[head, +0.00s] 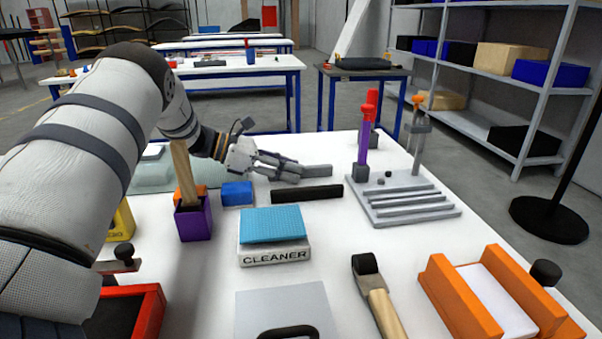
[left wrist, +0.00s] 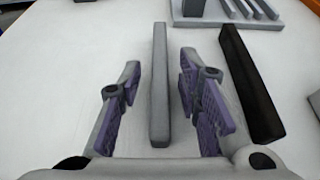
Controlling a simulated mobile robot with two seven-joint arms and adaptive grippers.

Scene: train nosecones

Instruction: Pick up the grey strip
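The grey strip (left wrist: 159,85) lies on the white table, beside a black strip (left wrist: 250,82). In the left wrist view my left gripper (left wrist: 156,75) is open, with one finger on each side of the grey strip and visible gaps on both sides. In the head view the left gripper (head: 288,166) is low over the table behind the black strip (head: 307,193). The far end of the grey strip (head: 317,171) sticks out past the fingertips, and the rest is hidden by the gripper. My right gripper is in neither view.
A grey rack (head: 405,197) with upright tools stands to the right. A blue block (head: 237,193) and a purple holder (head: 194,221) with a wooden handle are near the left forearm. A cleaner box (head: 274,252) with a blue top is in front.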

